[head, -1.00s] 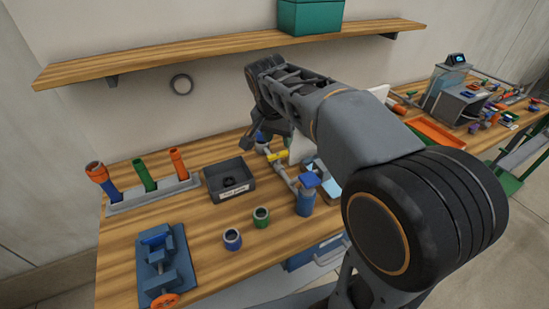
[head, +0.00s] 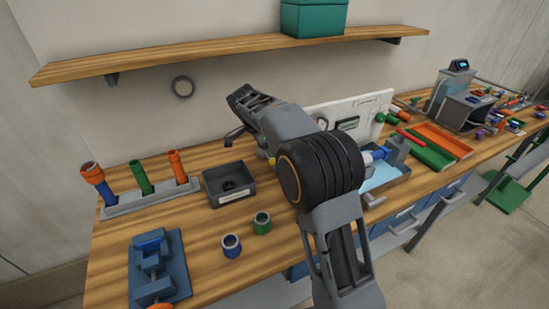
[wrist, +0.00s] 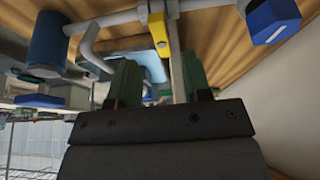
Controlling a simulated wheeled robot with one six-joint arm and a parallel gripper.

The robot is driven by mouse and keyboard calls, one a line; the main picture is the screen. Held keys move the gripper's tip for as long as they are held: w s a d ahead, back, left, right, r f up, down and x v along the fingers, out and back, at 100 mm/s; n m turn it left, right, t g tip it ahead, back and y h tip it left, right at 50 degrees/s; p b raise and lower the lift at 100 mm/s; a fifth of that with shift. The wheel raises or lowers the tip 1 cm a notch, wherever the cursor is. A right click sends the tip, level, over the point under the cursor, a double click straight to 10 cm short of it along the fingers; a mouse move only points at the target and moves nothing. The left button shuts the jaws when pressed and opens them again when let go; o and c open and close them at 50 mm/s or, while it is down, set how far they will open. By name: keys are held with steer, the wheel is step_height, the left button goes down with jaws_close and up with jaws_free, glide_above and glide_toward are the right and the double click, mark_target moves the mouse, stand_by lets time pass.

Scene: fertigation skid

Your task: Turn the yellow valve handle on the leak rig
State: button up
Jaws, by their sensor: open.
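The yellow valve handle (wrist: 159,32) sits on the grey pipework (wrist: 205,9) of the leak rig, near the top of the wrist view. In the head view only a yellow sliver (head: 271,161) shows beside my arm, which hides most of the rig. My gripper (wrist: 158,85) is open, with its two green-grey fingers on either side of the picture's middle. The handle appears ahead of the gap between them, and no contact is visible. In the head view a dark finger of my gripper (head: 236,135) shows left of my arm, above the bench.
A black bin (head: 230,200), a blue fitting (head: 232,246) and a green fitting (head: 262,222) stand left of my arm. A blue vise (head: 158,270) is at the front left. A white panel (head: 350,108) stands behind my arm. A wooden shelf (head: 190,58) runs above.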

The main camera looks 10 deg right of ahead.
steer(key=shift+x, duration=2.75)
steer(key=shift+c, duration=0.2)
jaws_close()
